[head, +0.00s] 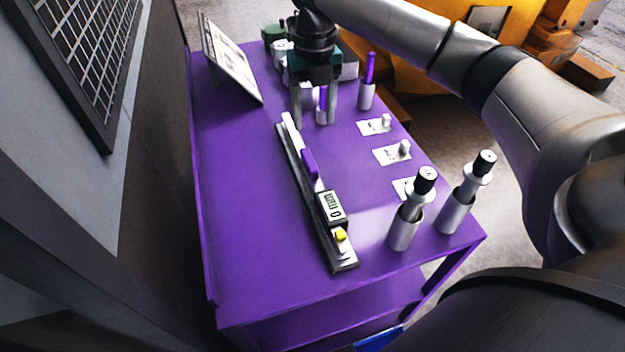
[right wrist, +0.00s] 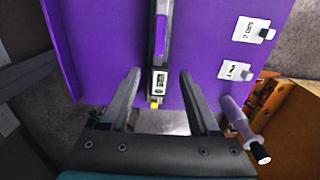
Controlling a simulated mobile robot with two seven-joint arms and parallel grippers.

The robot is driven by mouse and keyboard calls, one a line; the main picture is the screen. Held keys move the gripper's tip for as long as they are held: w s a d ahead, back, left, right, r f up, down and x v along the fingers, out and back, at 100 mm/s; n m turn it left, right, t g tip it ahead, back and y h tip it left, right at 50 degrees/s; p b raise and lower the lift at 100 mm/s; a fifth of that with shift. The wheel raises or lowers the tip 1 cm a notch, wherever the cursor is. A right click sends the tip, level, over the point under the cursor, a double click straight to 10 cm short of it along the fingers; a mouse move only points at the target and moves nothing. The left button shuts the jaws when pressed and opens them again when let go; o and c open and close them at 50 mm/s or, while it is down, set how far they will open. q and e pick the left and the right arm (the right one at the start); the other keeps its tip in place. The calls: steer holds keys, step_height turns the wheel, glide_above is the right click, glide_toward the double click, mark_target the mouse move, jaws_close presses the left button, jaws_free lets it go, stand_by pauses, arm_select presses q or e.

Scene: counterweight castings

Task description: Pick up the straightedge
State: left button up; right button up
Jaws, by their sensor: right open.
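The straightedge (head: 297,150) looks like a long silver bar with a purple grip in its middle, a small display and a yellow part at its near end. It lies lengthwise on the purple table, apparently on a grey base strip. In the right wrist view the straightedge (right wrist: 161,50) runs down the middle, its display end showing between my fingertips but farther off. My right gripper (head: 315,120) is open and empty, pointing down over the far part of the table, beyond the bar's far end. It also shows in the right wrist view (right wrist: 160,74). My left gripper is not in view.
On the purple table (head: 240,230), two silver instruments with black caps stand in holders (head: 403,232) (head: 455,213) at front right. White cards (head: 391,155) with small pegs line the right side. A purple-topped tool (head: 368,85) and a tilted board (head: 232,62) stand farther back. The left side is clear.

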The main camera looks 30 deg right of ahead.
steer(key=b, duration=0.1)
glide_above(313, 165)
steer(key=f, duration=0.9)
steer(key=shift+s, duration=0.2)
steer(key=shift+w+a+f+b, duration=0.1)
steer(key=shift+f+b, duration=0.25)
steer(key=shift+f, duration=2.65)
jaws_close()
steer(key=shift+w+r, duration=0.1)
steer(key=shift+r, duration=0.05)
